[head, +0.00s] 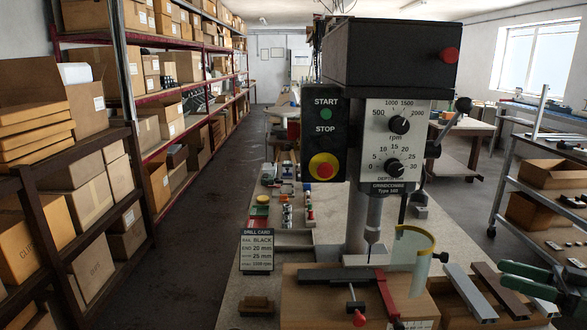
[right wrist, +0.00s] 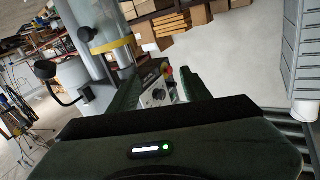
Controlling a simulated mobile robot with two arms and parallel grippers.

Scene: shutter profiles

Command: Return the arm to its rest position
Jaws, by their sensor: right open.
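My right gripper (head: 508,272) is at the right edge of the head view, open, its dark green fingers pointing left above the metal profiles. I see nothing between the fingers. In the right wrist view my gripper (right wrist: 158,88) also shows, with the drill press partly visible beyond it. The drill press (head: 378,145) stands upright in the middle of the head view, with a wooden block (head: 300,302) and a red-handled clamp (head: 386,296) below its bit. My left gripper is not in view.
A grey profile (head: 468,290) and a brown profile (head: 500,288) lie at the lower right, close to the right gripper. A drill card (head: 257,250) stands left of the press. Shelves with boxes (head: 85,205) line the left wall. A metal cart (head: 540,180) stands at right.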

